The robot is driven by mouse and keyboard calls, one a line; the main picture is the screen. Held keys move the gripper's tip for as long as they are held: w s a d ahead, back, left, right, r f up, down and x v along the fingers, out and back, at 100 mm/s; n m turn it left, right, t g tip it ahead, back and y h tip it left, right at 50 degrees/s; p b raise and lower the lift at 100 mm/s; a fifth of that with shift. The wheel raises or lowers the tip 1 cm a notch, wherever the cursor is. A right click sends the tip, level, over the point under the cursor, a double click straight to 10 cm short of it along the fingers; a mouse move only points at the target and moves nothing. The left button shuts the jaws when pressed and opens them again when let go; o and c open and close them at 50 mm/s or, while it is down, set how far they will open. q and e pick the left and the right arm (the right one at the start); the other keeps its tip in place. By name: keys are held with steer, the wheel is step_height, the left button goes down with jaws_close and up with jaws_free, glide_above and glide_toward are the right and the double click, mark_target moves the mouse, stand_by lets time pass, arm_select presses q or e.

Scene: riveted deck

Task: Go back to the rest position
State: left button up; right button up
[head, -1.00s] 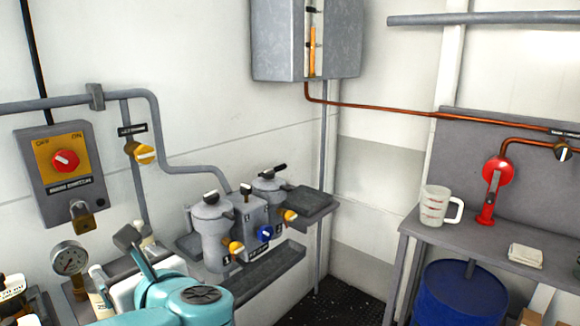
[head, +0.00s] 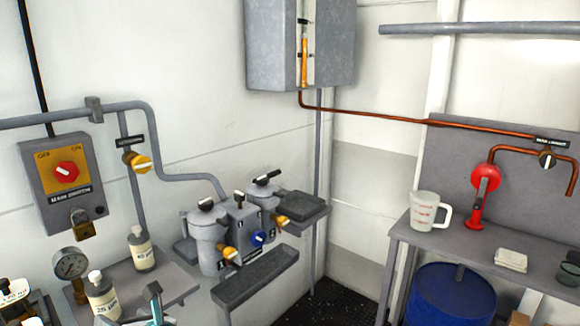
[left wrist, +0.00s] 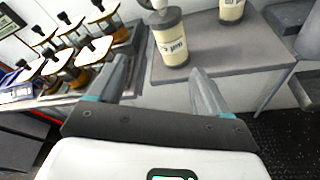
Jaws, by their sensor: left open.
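My left gripper (head: 154,303) shows as a small teal and grey part at the bottom edge of the head view. In the left wrist view my left gripper (left wrist: 160,78) has its two grey fingers apart with nothing between them. A white-labelled bottle (left wrist: 168,38) stands beyond the fingers there, apart from them. In the head view two such bottles, a nearer one (head: 102,297) and a farther one (head: 141,248), stand on a grey shelf (head: 178,280). My right gripper is not in view.
A pressure gauge (head: 70,264) stands left of the bottles. Twin grey filter housings (head: 208,232) are on the wall, with a tray (head: 255,275) below. A jug (head: 427,211) and red hand pump (head: 482,195) are on the right bench. Several amber-filled vessels (left wrist: 75,70) show in the wrist view.

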arm_select(q)
steer(key=s+d+f+m+h+p, duration=0.15)
steer(key=f+m+h, duration=0.25)
steer(key=f+m, duration=0.6)
steer(key=s+d+f+m+h+p, duration=0.15)
steer(key=d+f+m+h, duration=0.35)
steer(key=f, duration=0.8)
steer(key=s+d+f+m+g+h, duration=0.3)
steer(key=s+d+m, duration=0.3)
steer(key=s+m, duration=0.4)
steer(key=s+d+f+m+g+h, duration=0.4)
steer(key=s+d+f+m, duration=0.2)
steer(key=s+m, duration=0.4)
steer(key=d+m, duration=0.1)
steer(key=m, duration=0.3)
steer(key=shift+s+m+g+h, duration=0.3)
steer(key=shift+m+h, duration=0.1)
steer(key=shift+f, duration=0.1)
